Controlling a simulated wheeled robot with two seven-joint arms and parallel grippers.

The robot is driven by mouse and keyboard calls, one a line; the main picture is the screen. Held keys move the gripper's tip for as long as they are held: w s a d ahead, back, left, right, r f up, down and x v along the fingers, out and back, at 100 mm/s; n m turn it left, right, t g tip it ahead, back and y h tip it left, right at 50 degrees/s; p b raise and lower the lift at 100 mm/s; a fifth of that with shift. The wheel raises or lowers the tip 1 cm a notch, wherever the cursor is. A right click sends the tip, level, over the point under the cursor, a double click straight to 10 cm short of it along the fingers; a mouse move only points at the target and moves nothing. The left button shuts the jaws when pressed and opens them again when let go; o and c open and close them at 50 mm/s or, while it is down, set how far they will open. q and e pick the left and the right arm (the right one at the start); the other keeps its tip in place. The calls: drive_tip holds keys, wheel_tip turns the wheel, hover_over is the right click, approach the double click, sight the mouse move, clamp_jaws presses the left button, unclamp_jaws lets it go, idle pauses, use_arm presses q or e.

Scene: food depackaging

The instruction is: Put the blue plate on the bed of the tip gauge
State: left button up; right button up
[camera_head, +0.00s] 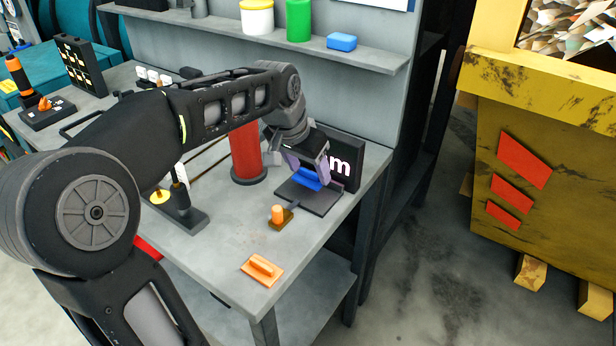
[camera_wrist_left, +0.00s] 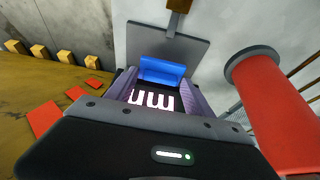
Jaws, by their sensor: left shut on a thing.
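The blue plate (camera_head: 304,178) is between the fingers of my left gripper (camera_head: 308,168), which is shut on it. The plate also shows between the purple fingers in the left wrist view (camera_wrist_left: 162,70). The tip gauge has a flat dark bed (camera_head: 318,203) and an upright black panel (camera_head: 345,165) with white "mm" lettering behind it. The plate is over the back part of the bed; I cannot tell whether it touches it. The grey bed also shows beyond the plate in the left wrist view (camera_wrist_left: 190,50). My right gripper is not in view.
A red cylinder (camera_head: 246,155) stands close left of the gauge. An orange knob (camera_head: 277,213) sits in front of the bed, and an orange handled block (camera_head: 262,269) lies near the front edge. A shelf (camera_head: 290,42) with containers runs along the back.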

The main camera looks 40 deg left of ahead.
sight(308, 179)
use_arm(q)
drive_tip(key=shift+f, duration=1.3)
drive_tip(key=shift+f, duration=0.1)
drive_tip(key=shift+f, duration=0.15)
drive_tip(key=o, duration=1.5)
drive_tip(key=shift+c, duration=0.2)
drive_tip(key=shift+r, duration=0.2)
drive_tip(key=shift+r, duration=0.2)
drive_tip(key=v, duration=1.1)
drive_tip(key=shift+s+r, duration=0.25)
drive_tip(key=shift+r, duration=0.05)
